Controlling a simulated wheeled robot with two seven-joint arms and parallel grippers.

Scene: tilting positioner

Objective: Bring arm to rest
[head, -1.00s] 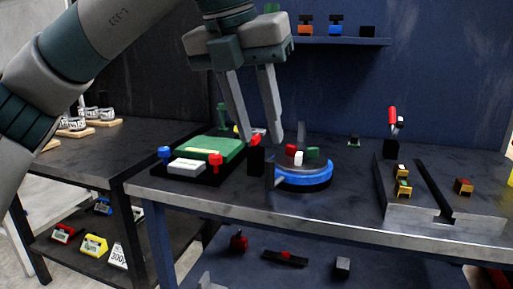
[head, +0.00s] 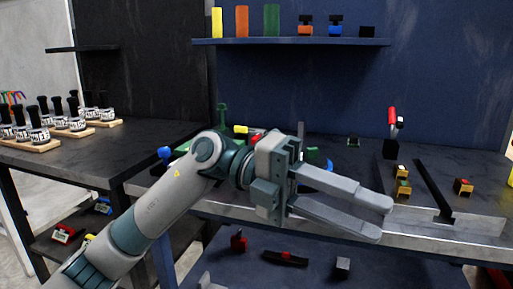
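My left arm comes in from the lower left. Its gripper (head: 384,219) points right in front of the workbench's front edge. The two fingers are apart, with nothing between them. My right gripper is not in view.
The dark workbench (head: 470,218) carries a slotted metal plate (head: 398,215) with small yellow-brown blocks, and a red-handled clamp (head: 392,125). A shelf (head: 290,41) holds coloured cylinders. A side table (head: 85,160) holds stamps on wooden boards. A lower shelf has several small parts.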

